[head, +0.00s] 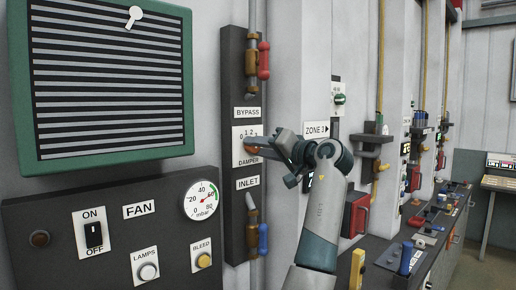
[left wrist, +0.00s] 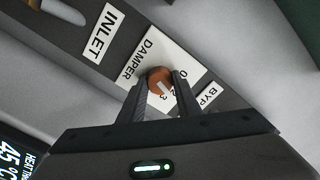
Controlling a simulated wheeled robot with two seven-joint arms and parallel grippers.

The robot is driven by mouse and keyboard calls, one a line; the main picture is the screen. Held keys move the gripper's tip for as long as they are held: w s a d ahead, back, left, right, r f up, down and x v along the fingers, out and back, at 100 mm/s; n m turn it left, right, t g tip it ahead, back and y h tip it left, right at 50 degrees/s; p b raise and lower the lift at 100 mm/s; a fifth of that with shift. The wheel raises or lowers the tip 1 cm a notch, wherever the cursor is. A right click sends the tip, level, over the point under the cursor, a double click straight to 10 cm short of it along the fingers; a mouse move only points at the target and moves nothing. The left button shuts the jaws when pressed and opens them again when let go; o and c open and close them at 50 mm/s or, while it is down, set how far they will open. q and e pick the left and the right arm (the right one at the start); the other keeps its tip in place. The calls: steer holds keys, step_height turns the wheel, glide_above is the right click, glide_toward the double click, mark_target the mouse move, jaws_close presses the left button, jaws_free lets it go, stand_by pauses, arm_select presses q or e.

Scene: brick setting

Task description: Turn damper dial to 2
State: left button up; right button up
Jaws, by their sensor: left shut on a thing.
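The damper dial (head: 249,149) is a small orange knob on a white plate marked DAMPER (head: 240,132), with a row of numbers above it. In the left wrist view the orange dial (left wrist: 159,77) sits between the two fingers of my left gripper (left wrist: 158,86), which is shut on it. A white pointer mark on the dial faces the number side. In the head view my left gripper (head: 262,147) reaches the plate from the right. My right gripper is out of view.
Above is the BYPASS label (head: 248,113) with a red-handled valve (head: 264,60); below are the INLET label (head: 248,184) and a blue-handled valve (head: 263,239). A fan panel with a pressure gauge (head: 201,200) stands lower left. A green-framed louvre (head: 102,160) hangs upper left.

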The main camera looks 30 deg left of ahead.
arm_select(q)
steer(key=shift+r, duration=0.25)
steer(key=o, duration=1.1)
steer(key=shift+c, duration=0.2)
steer(key=shift+w+f, duration=0.1)
steer(key=shift+f, duration=0.05)
steer(key=shift+d, duration=0.1)
steer(key=b+v, duration=0.7)
steer(key=v, duration=1)
steer(key=shift+d+f, duration=0.1)
